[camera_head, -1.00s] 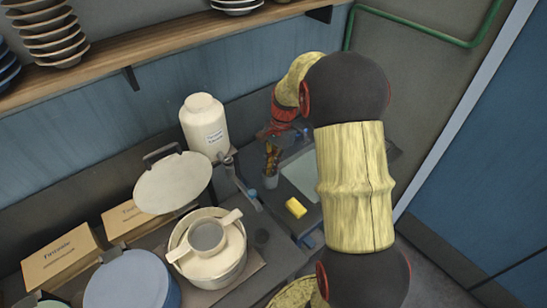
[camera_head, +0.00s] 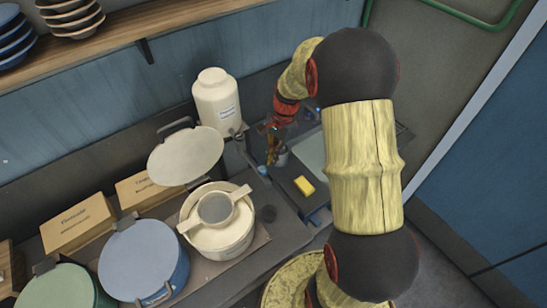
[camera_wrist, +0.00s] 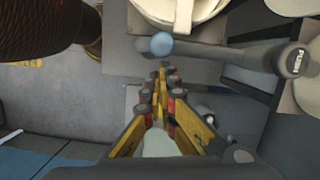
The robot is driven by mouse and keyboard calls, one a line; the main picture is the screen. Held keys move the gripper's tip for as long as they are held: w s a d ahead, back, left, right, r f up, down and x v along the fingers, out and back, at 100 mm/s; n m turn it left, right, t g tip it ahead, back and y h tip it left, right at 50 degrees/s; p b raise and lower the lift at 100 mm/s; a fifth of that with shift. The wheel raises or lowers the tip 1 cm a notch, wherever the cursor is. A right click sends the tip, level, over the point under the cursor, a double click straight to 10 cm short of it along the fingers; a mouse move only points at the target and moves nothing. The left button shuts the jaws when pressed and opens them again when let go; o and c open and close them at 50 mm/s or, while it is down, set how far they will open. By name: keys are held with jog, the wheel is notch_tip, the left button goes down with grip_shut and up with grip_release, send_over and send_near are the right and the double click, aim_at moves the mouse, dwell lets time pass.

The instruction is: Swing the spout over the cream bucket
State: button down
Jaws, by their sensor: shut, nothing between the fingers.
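The spout (camera_head: 252,156) is a grey pipe with a blue tip, running from the tap below a white canister (camera_head: 212,105). In the wrist view the spout (camera_wrist: 220,50) lies across the upper part, from a round PUSH knob to its blue tip. The cream bucket (camera_head: 228,250) stands left of and nearer than the spout, lid raised, a strainer (camera_head: 215,208) across its top. The blue tip is beside the bucket, not over it. My gripper (camera_wrist: 162,76) is shut and empty, its fingertips close to the blue tip; contact is unclear. In the head view it is small and dark.
A blue bucket (camera_head: 147,262) and a green bucket (camera_head: 62,292) stand to the left. Cardboard boxes (camera_head: 78,222) stand behind them. A yellow sponge (camera_head: 304,186) lies by the sink (camera_head: 311,150), right of the spout. A shelf with stacked bowls (camera_head: 75,17) runs above.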

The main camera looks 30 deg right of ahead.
jog(key=shift+s+a+m, duration=0.15)
jog(key=shift+a+m, duration=0.15)
jog(key=shift+a, duration=0.3)
jog(key=w+a+m+t+p, duration=0.2)
jog(key=a+m+p, duration=0.4)
jog(key=a, duration=0.7)
jog(key=shift+w+a+m+h+p, duration=0.3)
jog(key=shift+w+a+m+p, duration=0.1)
jog(key=shift+m, duration=0.8)
jog(key=shift+d, duration=0.2)
